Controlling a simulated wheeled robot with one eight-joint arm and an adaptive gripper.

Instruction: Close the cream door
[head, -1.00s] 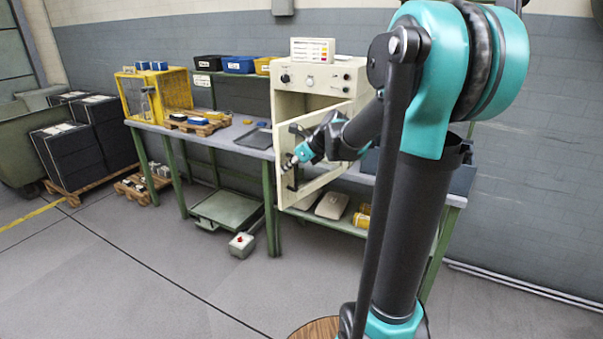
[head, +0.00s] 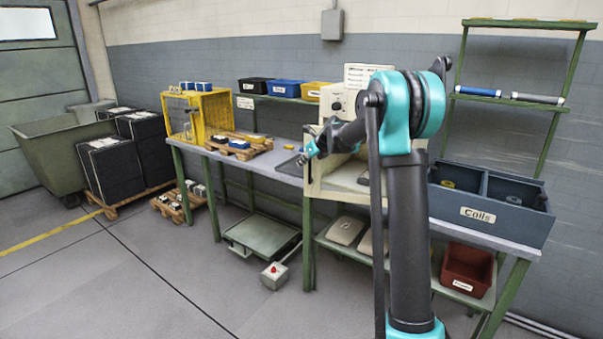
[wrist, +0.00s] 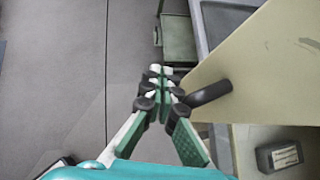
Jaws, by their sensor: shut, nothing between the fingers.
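The cream door (wrist: 262,62) stands open on the cream cabinet (head: 338,100). In the wrist view it is a broad panel at the right, with a black handle (wrist: 208,93) sticking out towards my gripper. My gripper (wrist: 160,74) is shut and empty, just left of the handle; I cannot tell whether they touch. In the head view my gripper (head: 302,158) is at the left of the cabinet front. My arm hides part of the door and cabinet there.
The cabinet stands on a green-legged workbench (head: 288,168). A pallet of small parts (head: 238,146) and a yellow cage (head: 200,112) are to its left, a dark coils bin (head: 480,222) to its right. A small dark box (wrist: 279,156) shows beside the door. Floor in front is open.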

